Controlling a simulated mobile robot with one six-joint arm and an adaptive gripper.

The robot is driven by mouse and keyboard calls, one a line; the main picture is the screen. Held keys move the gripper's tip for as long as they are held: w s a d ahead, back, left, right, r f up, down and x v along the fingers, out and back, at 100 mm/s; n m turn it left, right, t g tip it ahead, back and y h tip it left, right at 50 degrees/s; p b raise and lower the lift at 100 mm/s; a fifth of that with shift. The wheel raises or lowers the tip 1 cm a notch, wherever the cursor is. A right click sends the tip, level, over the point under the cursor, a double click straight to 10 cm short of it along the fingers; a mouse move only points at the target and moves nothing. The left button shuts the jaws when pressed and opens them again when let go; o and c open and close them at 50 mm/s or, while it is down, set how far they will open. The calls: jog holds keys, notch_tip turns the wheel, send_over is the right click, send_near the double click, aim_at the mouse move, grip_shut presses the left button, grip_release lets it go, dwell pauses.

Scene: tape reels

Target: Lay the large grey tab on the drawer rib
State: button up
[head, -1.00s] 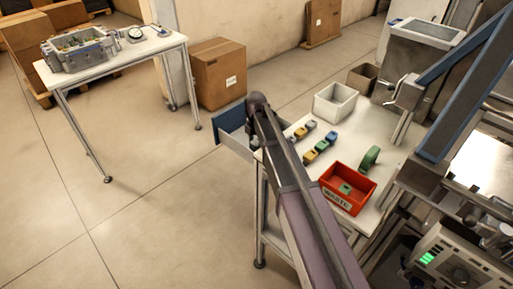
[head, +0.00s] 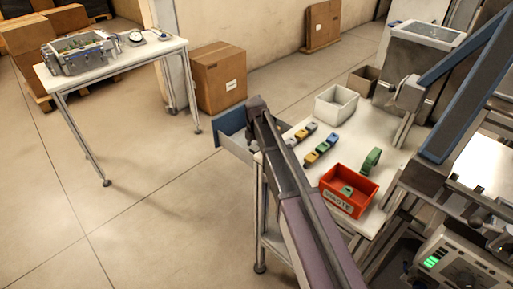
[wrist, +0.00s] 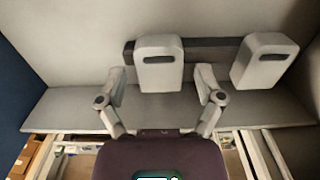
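In the wrist view, my gripper (wrist: 160,74) is open, with one finger on each side of a grey tab (wrist: 159,68) that has a dark slot near its top. A gap shows between each finger and this tab. A second, similar grey tab (wrist: 264,64) sits tilted to the right, outside the fingers. I cannot tell which is the large one. Behind both runs a dark grey bar (wrist: 213,50), apparently the drawer rib; the tabs overlap it, but contact is unclear. In the head view, my arm reaches over the open blue-fronted drawer (head: 231,123) and hides its inside.
The drawer's dark blue wall (wrist: 14,85) stands at the left of the wrist view. On the white table (head: 330,148) are several coloured pieces, a green reel (head: 371,160), a white bin (head: 336,105) and a red waste bin (head: 346,206). A cardboard box (head: 218,78) stands behind the drawer.

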aim_at(256, 147)
jog(key=shift+r, duration=0.2)
notch_tip(256, 147, up, 12)
jog(key=p, duration=1.2)
dwell(0.3)
dwell(0.7)
